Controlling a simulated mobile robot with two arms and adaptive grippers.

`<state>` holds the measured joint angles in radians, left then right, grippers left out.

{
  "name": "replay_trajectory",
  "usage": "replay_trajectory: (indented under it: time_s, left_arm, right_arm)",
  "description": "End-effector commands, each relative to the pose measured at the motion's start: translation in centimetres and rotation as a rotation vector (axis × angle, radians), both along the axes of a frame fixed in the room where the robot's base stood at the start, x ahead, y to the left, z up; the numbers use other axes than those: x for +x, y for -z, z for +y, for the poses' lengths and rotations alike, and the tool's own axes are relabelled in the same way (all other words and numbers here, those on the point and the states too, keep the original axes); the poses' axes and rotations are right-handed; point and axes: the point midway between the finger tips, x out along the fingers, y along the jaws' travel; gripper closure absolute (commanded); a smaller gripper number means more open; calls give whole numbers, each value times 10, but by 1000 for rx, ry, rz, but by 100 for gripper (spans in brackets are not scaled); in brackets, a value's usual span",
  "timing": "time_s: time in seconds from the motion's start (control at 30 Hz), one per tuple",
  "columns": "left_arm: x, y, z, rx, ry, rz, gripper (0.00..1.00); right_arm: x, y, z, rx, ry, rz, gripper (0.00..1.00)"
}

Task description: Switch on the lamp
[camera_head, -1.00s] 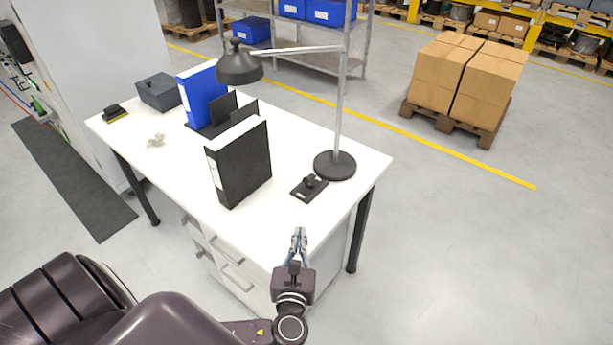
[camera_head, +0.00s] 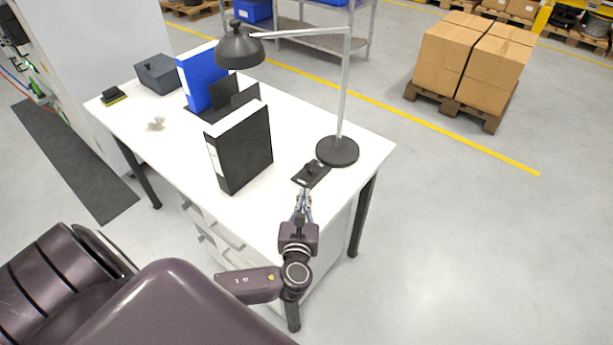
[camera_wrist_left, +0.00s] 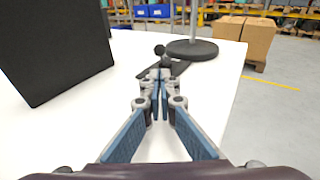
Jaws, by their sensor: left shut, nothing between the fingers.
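The desk lamp (camera_head: 240,46) has a dark grey shade on a thin arm and pole, with a round black base (camera_head: 338,152) on the white table (camera_head: 265,215). The base also shows in the left wrist view (camera_wrist_left: 192,48). In front of it lies a small black plate with a knob (camera_head: 311,174), also in the left wrist view (camera_wrist_left: 180,68). My left gripper (camera_head: 304,192) is shut and empty, its tips close to the near edge of the plate. The wrist view (camera_wrist_left: 160,76) shows the tips overlapping the plate; contact cannot be told. My right gripper is not in view.
A black binder (camera_head: 243,150) stands left of my left gripper. A blue binder (camera_head: 203,80), a grey box (camera_head: 159,73) and a black-yellow item (camera_head: 113,96) are farther left. Boxes on a pallet (camera_head: 470,65) stand beyond the table. The table's right front corner is clear.

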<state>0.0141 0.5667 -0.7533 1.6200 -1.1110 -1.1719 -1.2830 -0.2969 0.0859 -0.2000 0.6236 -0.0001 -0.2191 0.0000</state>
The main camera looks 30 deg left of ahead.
Motion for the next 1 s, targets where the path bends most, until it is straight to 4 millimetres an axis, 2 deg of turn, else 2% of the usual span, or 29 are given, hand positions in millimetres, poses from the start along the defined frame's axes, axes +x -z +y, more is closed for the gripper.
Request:
replay_trajectory:
  time_s: [0.03,0.2,0.4,1.0]
  left_arm:
    - [11,-1,6,3,-3,-2,100]
    - [39,0,22,1,-2,-3,100]
    - [58,-2,32,0,0,0,100]
    - [64,-4,35,0,0,9,100]
  right_arm:
    - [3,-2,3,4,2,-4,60]
    - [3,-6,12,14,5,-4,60]
    - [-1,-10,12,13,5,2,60]
    - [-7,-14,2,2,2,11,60]
